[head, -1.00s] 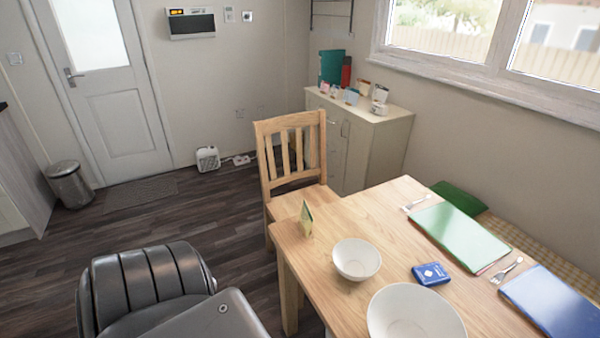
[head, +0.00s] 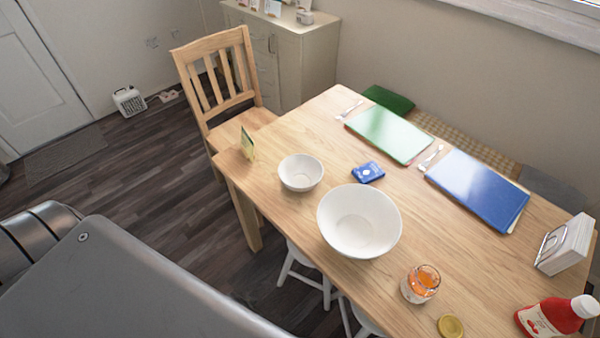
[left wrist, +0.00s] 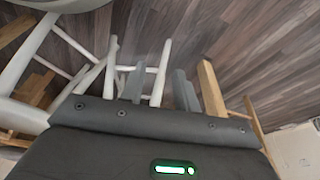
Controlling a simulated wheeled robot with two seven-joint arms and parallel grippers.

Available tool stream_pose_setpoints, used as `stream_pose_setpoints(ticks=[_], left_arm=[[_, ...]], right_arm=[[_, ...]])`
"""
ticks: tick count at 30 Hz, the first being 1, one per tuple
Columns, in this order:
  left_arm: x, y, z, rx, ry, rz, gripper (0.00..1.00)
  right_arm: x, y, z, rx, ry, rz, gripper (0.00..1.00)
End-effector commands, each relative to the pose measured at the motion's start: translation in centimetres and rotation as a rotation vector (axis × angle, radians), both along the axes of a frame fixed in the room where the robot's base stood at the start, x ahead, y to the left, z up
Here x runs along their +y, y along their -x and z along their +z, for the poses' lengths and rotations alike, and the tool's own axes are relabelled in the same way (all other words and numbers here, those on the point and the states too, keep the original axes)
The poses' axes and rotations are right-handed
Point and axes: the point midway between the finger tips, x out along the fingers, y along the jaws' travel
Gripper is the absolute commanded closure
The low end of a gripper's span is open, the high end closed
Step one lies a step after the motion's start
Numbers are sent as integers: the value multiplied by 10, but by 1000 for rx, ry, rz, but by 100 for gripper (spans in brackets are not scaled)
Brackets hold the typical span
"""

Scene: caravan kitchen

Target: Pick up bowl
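Two white bowls stand upright on the wooden table (head: 300,222). The small bowl (head: 301,173) is near the table's left edge, and the large bowl (head: 359,222) is nearer the camera and to the right. Both look empty. My left gripper (left wrist: 158,88) shows in the left wrist view, with two grey fingers apart and nothing between them, above white chair legs and the floor. In the head view only part of my left arm shows at the lower left, away from the bowls. My right gripper is not in view.
On the table are a blue packet (head: 368,172), a small card (head: 247,144), a green folder (head: 390,134), a blue folder (head: 478,189), an orange glass jar (head: 420,284), a gold lid (head: 450,327), a red bottle (head: 550,317) and a napkin holder (head: 566,245). A wooden chair (head: 222,85) stands behind.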

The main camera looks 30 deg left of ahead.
Motion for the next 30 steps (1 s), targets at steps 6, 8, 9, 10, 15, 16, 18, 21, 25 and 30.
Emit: stream_pose_setpoints(ticks=[6,8,9,10,15,16,18,21,25,30], left_arm=[[1,-63,124,-111,7,29,68],[1,-73,156,-137,8,36,68],[1,-79,177,-153,8,39,68],[10,-92,195,-200,9,55,68],[42,-167,301,-510,90,139,68],[45,-176,319,-555,108,146,68],[56,-197,333,-639,157,163,68],[67,-221,355,-741,236,176,68],[77,-241,379,-829,323,179,68],[81,-251,392,-874,379,179,68]], right_arm=[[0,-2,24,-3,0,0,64],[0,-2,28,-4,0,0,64],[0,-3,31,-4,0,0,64],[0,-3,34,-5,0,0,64],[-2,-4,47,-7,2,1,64],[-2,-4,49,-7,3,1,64],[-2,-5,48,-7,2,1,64],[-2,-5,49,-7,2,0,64],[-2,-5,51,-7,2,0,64],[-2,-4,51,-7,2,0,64]])
